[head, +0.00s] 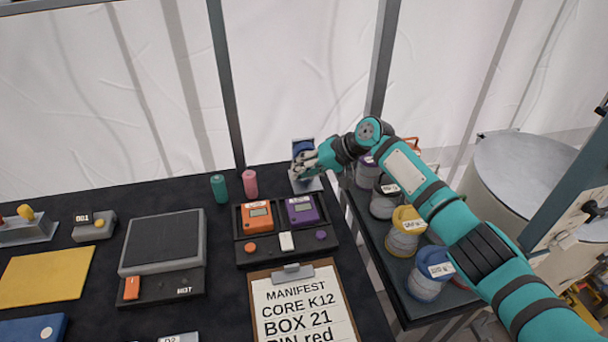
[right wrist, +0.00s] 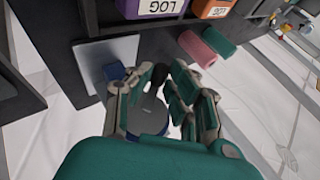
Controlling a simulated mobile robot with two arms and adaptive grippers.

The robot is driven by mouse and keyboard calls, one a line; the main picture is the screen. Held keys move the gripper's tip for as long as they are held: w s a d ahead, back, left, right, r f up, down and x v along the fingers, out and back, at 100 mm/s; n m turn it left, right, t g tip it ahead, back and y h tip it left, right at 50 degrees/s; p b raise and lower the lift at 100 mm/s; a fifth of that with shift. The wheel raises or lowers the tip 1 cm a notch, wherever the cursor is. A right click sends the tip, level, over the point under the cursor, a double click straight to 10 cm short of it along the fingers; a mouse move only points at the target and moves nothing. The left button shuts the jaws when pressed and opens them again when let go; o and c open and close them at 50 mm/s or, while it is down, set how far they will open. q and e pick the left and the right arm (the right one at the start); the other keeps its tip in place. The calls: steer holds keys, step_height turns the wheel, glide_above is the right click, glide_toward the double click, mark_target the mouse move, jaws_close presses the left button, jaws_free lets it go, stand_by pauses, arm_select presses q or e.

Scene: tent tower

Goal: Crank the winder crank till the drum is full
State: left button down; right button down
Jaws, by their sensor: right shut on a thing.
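The winder (head: 306,184) stands at the back right corner of the black table, a small grey frame with a blue part (head: 302,147) near its top. My right gripper (head: 307,161) reaches it from the right and covers much of it. In the right wrist view, my right gripper (right wrist: 164,78) is shut on the dark knob of the winder crank (right wrist: 160,73). A round grey-blue disc (right wrist: 149,116) shows between the fingers, and the winder's pale plate (right wrist: 108,58) lies beyond. How full the drum is cannot be told. My left gripper is not in view.
A pink roll (head: 250,183) and a green roll (head: 219,188) stand left of the winder. An orange logger (head: 256,215) and a purple logger (head: 302,210) sit in a dark holder in front. Lidded jars (head: 405,235) fill a side shelf under my right arm.

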steer(key=shift+r+y+b, duration=0.15)
steer(key=shift+y+b, duration=0.45)
steer(key=shift+y, duration=0.3)
steer(key=c, duration=1.2)
jaws_free()
steer(key=shift+c, duration=0.2)
steer(key=v, duration=1.2)
